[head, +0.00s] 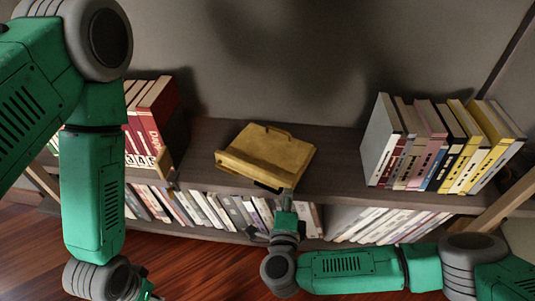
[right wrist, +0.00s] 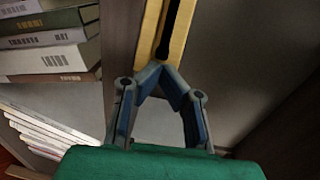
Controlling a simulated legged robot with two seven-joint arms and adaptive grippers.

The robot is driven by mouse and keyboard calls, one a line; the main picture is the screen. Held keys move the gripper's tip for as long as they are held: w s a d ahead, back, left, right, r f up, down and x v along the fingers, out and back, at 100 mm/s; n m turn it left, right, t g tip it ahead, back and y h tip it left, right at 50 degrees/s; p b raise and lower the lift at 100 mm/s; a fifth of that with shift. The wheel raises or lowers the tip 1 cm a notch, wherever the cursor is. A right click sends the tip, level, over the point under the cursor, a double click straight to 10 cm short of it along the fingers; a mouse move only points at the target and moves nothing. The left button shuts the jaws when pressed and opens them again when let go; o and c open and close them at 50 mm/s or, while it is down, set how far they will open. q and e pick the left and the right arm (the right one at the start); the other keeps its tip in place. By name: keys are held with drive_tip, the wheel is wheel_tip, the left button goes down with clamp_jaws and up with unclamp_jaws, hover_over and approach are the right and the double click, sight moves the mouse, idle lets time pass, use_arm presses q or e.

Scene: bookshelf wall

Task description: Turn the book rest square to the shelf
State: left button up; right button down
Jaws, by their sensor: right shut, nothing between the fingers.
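The yellow book rest (head: 272,146) lies on the bare middle of the shelf top (head: 335,170). Its front edge slants down to the right more steeply than the shelf's front edge, so it sits turned at an angle. My right gripper (head: 287,194) is shut and empty at the rest's front right corner. In the right wrist view the shut fingertips (right wrist: 160,68) meet at the end of the yellow rest (right wrist: 174,40); I cannot tell whether they touch it. My left gripper (head: 148,292) is only partly in view at the bottom edge, and its jaws cannot be made out.
Red volumes (head: 152,120) stand left of the rest. Several upright books (head: 435,145) stand to its right. The shelf top is clear on both sides of the rest. A lower row of books (head: 215,210) sits below. A wall rises behind.

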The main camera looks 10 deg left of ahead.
sight(288, 181)
drive_tip(key=shift+w+b, duration=0.5)
drive_tip(key=shift+w, duration=1.2)
drive_tip(key=shift+w+b, duration=0.7)
drive_tip(key=shift+w, duration=0.85)
drive_tip(key=shift+s+p, duration=0.5)
drive_tip(key=shift+s, duration=0.3)
drive_tip(key=shift+s+p, duration=0.65)
drive_tip(key=shift+s, duration=0.6)
drive_tip(key=shift+s, duration=0.1)
